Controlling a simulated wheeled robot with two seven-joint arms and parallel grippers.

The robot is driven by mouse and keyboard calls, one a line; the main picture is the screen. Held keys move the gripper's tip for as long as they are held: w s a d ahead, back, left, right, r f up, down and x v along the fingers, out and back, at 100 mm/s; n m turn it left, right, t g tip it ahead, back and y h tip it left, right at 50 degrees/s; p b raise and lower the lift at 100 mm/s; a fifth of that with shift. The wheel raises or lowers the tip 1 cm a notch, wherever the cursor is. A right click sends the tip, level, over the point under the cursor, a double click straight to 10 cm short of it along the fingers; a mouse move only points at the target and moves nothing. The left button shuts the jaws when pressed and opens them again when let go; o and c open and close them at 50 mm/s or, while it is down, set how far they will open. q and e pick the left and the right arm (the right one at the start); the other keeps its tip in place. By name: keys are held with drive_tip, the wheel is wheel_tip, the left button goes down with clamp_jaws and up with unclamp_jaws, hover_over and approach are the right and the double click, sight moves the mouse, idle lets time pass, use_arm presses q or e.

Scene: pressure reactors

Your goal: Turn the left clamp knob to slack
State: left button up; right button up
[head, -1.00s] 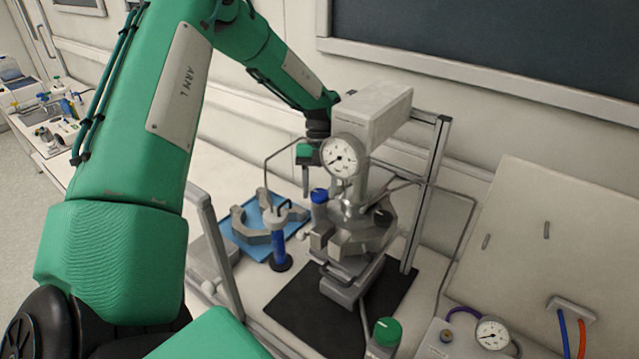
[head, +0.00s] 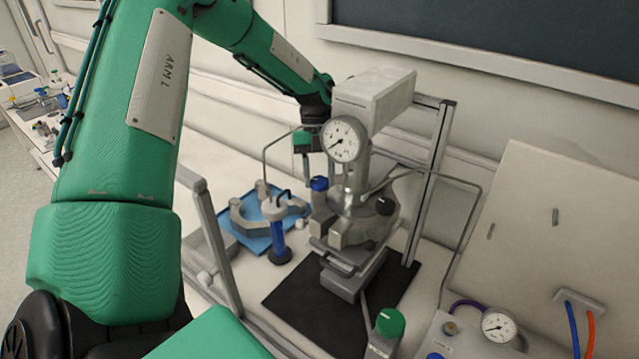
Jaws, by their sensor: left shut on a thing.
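The reactor (head: 352,232) stands on a black mat, with a dial gauge (head: 343,139) and a grey box above it. A black knob (head: 385,206) sits on its right side. A blue-topped knob (head: 319,184) stands at its left side. My left gripper (head: 306,174) points down behind and just left of the blue-topped knob. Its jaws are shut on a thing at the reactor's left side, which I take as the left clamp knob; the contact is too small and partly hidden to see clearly. My right gripper is not in view.
A grey upright frame (head: 437,170) and thin bent tubes surround the reactor. A blue tray (head: 250,225) with grey clamp halves lies to the left. A green knob (head: 390,322) and a second gauge (head: 498,325) stand at the front right.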

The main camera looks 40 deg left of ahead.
use_arm(q)
drive_tip(key=n+b, duration=0.1)
drive_tip(key=b, duration=0.1)
drive_tip(key=n+t+b, duration=0.1)
drive_tip(key=n+b, duration=0.1)
drive_tip(key=shift+f+n+h, duration=0.2)
drive_tip(key=shift+n+h, duration=0.1)
drive_tip(key=n+t+b, duration=0.2)
drive_tip(key=n+b, duration=0.1)
drive_tip(key=n, duration=0.1)
drive_tip(key=shift+s+r+n+b, duration=0.1)
drive_tip(key=shift+s+n+b, duration=0.05)
drive_tip(key=shift+n+b, duration=0.15)
drive_tip(key=n+t+b, duration=0.1)
drive_tip(key=n, duration=0.2)
drive_tip(key=shift+s+r, duration=0.1)
drive_tip(key=shift+n+t+b, duration=0.45)
drive_tip(key=shift+n+t, duration=0.35)
drive_tip(key=shift+n, duration=0.9)
drive_tip(key=shift+r, duration=0.1)
drive_tip(key=o, duration=0.7)
drive_tip(key=shift+s, duration=0.1)
drive_tip(key=b+v, duration=0.1)
drive_tip(key=v, duration=1.2)
drive_tip(key=shift+r+b, duration=0.4)
drive_tip(key=shift+r, duration=0.05)
